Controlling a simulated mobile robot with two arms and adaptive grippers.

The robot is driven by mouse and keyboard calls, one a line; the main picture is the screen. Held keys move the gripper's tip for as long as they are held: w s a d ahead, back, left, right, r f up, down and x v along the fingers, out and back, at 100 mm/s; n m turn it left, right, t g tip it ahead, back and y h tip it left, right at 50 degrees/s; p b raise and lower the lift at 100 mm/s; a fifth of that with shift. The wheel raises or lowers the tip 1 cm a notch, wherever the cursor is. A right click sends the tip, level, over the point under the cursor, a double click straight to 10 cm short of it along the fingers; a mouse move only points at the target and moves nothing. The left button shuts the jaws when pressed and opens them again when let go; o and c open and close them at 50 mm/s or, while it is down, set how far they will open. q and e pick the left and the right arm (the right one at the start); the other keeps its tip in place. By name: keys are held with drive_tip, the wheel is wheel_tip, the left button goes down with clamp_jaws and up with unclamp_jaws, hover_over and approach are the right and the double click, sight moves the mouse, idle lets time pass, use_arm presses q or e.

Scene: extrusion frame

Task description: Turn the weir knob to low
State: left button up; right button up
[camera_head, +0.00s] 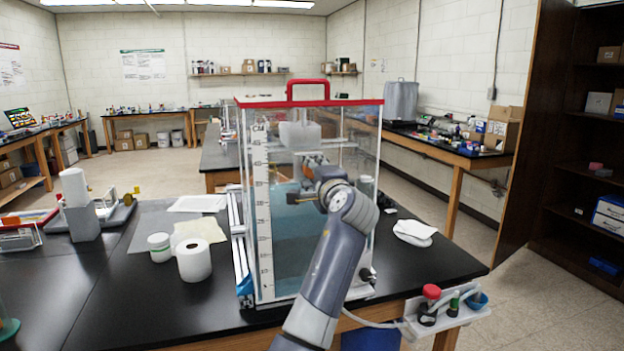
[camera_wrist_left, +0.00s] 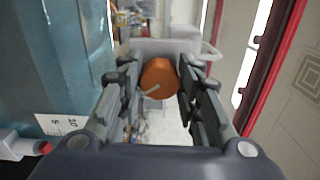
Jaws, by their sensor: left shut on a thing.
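The weir knob shows in the left wrist view as a round orange-brown knob (camera_wrist_left: 159,75) with a pale pointer mark pointing to the lower left. My left gripper (camera_wrist_left: 157,98) is shut on it, with one dark finger on each side. In the head view, my left gripper (camera_head: 305,186) is at the clear tank (camera_head: 264,270), below a whitish box (camera_head: 300,135) in its upper part. My gripper and arm hide the knob there. Any low marking by the knob is not readable. My right gripper is not in view.
The tank has a red rim with a red handle (camera_head: 307,84), and a printed scale on its front left edge. A white roll (camera_head: 194,260) and a jar stand left of it. A white cloth (camera_head: 414,232) lies right. A small rack (camera_head: 447,310) with bottles is at the bench edge.

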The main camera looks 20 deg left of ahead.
use_arm(q)
drive_tip(key=shift+r+n+b, duration=0.15)
drive_tip(key=shift+n+b, duration=1.15)
drive_tip(key=shift+n, duration=1.35)
drive_tip(key=shift+r+n+b, duration=0.1)
drive_tip(key=shift+n+b, duration=1.2)
drive_tip(key=shift+n, duration=1.65)
drive_tip(key=o, duration=0.9)
drive_tip(key=shift+c, duration=0.2)
drive_tip(key=shift+o, duration=0.9)
drive_tip(key=shift+w, duration=0.15)
drive_tip(key=shift+f, duration=0.2)
